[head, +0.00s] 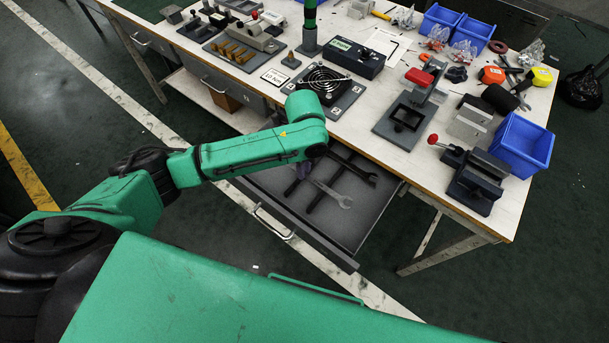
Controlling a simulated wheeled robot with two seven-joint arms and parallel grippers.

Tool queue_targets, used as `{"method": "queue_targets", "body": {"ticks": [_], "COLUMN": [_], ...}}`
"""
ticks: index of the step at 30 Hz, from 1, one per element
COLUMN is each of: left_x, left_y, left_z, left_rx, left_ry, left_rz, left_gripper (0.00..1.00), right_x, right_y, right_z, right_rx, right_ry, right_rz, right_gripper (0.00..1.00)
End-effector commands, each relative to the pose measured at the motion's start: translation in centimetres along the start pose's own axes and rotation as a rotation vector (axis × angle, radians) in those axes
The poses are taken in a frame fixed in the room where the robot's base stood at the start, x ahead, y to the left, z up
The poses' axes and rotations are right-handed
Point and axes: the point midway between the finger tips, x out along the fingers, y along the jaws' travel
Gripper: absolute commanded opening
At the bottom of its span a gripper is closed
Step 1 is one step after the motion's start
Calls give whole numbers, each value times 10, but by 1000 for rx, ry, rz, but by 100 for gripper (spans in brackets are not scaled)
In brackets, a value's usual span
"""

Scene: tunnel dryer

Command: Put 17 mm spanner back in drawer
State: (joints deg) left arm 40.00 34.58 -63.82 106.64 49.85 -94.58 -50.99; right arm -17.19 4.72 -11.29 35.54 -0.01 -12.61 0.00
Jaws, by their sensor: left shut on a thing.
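The drawer (352,228) under the bench is pulled open, with a dark strip running across its inside. My left gripper (303,169) is over the drawer, mostly hidden behind my green forearm. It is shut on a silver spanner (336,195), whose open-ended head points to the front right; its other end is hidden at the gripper. I cannot tell if the spanner touches the drawer floor, and no size mark can be read. A darker spanner (356,171) lies further back in the drawer. My right gripper is not in view.
The bench top (405,165) stands above and behind the drawer. It carries a fan block (323,80), a black box (354,57), a vice-like fixture (475,181) and a blue bin (522,146). The drawer's right part is bare.

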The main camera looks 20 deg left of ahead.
Motion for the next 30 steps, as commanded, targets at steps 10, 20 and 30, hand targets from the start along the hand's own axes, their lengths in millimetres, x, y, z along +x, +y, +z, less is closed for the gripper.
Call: {"method": "queue_targets", "body": {"ticks": [10, 20, 30], "left_x": [39, 46, 50], "left_y": [0, 1, 1], "left_z": [0, -1, -1], "left_rx": [0, 0, -1], "left_ry": [0, 0, 0], "left_rz": [0, 2, 2], "left_gripper": [0, 0, 49], "right_x": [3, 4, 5], "right_y": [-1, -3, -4], "right_z": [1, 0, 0], "right_rx": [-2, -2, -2], "right_ry": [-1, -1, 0], "right_rz": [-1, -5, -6], "right_gripper": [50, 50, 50]}}
